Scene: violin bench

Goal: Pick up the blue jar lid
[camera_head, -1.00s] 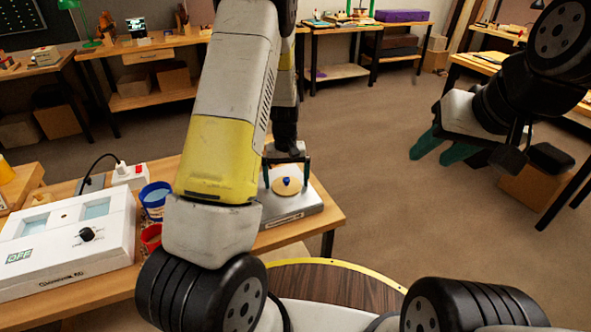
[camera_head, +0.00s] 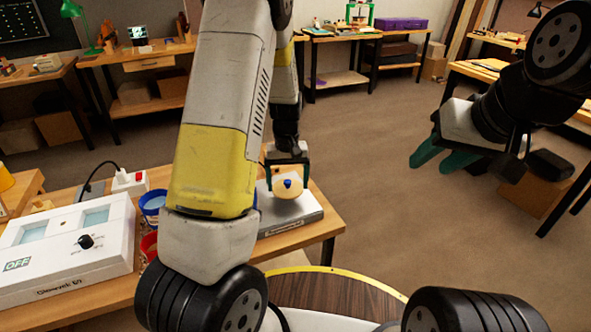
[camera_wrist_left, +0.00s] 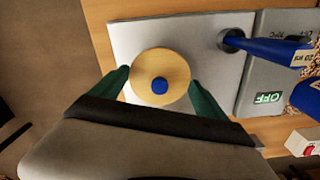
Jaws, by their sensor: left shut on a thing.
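The jar lid is a round tan disc (camera_head: 280,193) with a blue knob on top. In the left wrist view, the lid (camera_wrist_left: 160,64) is seen from above. My left gripper (camera_head: 288,172) is shut on the lid, with one green finger on each side of its rim. It holds the lid just above a grey flat-topped device (camera_head: 296,214) on the bench; the small gap is hard to judge. A blue-rimmed jar (camera_head: 152,200) stands left of it, partly hidden by my left arm. My right gripper (camera_head: 482,158) is open and empty, away from the bench.
A white box with an OFF display (camera_head: 62,248) stands at the bench's left. A red-rimmed container (camera_head: 149,244) is partly hidden behind my arm.

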